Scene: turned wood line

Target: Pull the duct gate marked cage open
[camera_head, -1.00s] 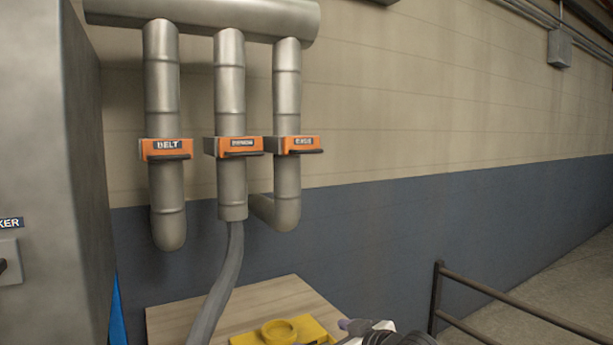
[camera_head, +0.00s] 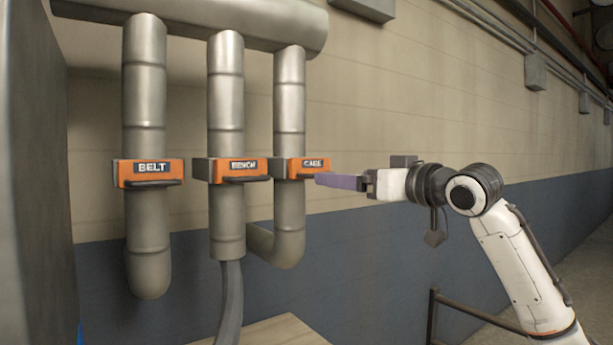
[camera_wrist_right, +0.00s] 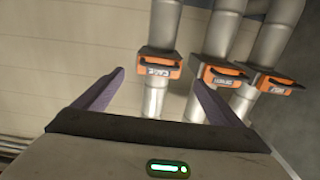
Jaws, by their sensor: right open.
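The orange duct gate marked CAGE (camera_head: 301,165) sits on the right-hand pipe, with a dark handle bar along its front lower edge. My right gripper (camera_head: 322,180) comes in from the right, its purple fingertips close to the right end of that handle. In the right wrist view the gripper (camera_wrist_right: 158,82) is open and empty, and the CAGE gate (camera_wrist_right: 158,68) shows ahead between the two spread fingers. I cannot tell whether a finger touches the handle. My left gripper is not in view.
The BENCH gate (camera_head: 240,169) is just left of the CAGE gate, and the BELT gate (camera_head: 150,172) is further left. A grey cabinet (camera_head: 30,170) stands at the left edge. A dark railing (camera_head: 465,300) is at the lower right.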

